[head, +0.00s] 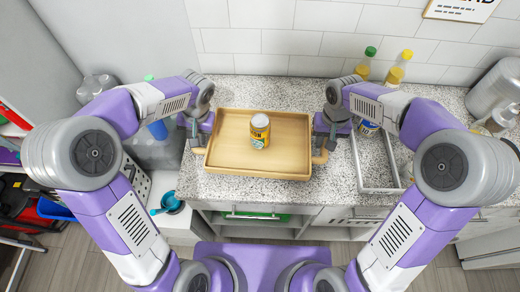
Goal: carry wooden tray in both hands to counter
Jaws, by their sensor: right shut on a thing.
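The wooden tray (230,160) is light brown, level and over the speckled counter (235,188). I cannot tell whether it rests on the counter or hangs just above it. My left gripper (199,142) is at the tray's left end, by the other handle. Its fingers are too hidden to tell whether they are shut.
Yellow bottles (398,69) stand at the back, near the tiled wall. Metal containers (496,92) are at the far right.

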